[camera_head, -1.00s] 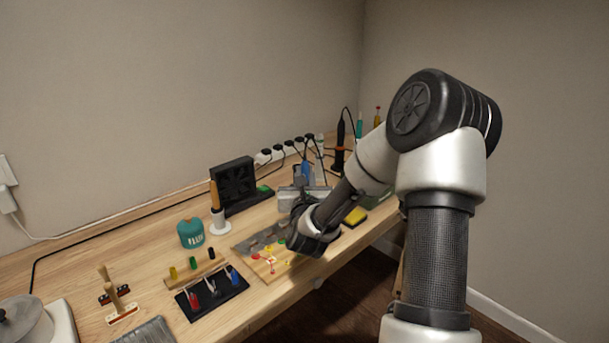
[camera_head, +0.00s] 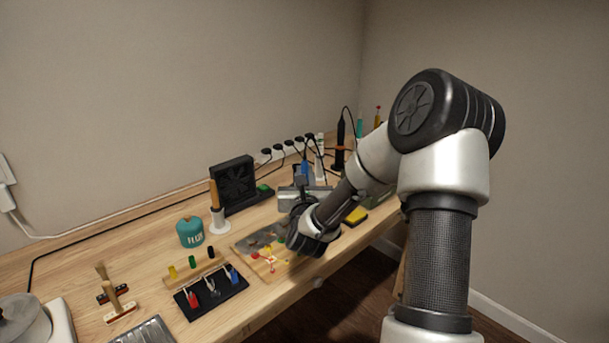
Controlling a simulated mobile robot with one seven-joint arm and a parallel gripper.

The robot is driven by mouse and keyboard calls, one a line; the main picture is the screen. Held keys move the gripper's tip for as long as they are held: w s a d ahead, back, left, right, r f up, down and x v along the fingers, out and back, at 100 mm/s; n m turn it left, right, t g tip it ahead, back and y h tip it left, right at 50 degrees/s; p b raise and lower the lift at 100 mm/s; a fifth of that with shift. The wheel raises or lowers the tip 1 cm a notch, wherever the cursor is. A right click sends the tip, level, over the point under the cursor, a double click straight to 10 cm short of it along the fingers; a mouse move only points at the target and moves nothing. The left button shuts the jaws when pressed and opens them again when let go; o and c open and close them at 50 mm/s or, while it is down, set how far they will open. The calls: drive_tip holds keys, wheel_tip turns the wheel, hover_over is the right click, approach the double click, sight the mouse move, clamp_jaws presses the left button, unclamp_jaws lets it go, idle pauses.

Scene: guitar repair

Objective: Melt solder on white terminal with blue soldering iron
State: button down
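The blue soldering iron (camera_head: 304,168) seems to be the blue-handled tool standing at the grey station behind my wrist. My gripper (camera_head: 301,222) is low over the right part of a wooden board (camera_head: 247,243) with small coloured terminals. Its fingers are mostly hidden by my own wrist, so I cannot tell whether they are open or hold anything. Red and yellow terminals (camera_head: 268,259) show on the board, with a green one close to my gripper. I cannot make out the white terminal or any solder on it.
A teal flux jar (camera_head: 190,232), a brush in a white holder (camera_head: 217,218) and a black fan (camera_head: 234,184) stand left and behind. A black mat (camera_head: 211,293) with red and blue clips lies in front. A yellow sponge (camera_head: 355,215) is to the right.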

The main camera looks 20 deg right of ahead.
drive_tip(key=shift+f+b, duration=0.45)
drive_tip(key=shift+f, duration=0.1)
idle(0.6)
drive_tip(key=shift+r, duration=0.15)
idle(4.1)
wheel_tip(320, 180, up, 7)
drive_tip(key=p, duration=0.4)
drive_tip(key=shift+p, duration=0.3)
drive_tip(key=shift+d, duration=0.1)
drive_tip(key=d+r+p, duration=0.1)
drive_tip(key=d, duration=0.6)
drive_tip(key=shift+d+r, duration=0.4)
idle(0.4)
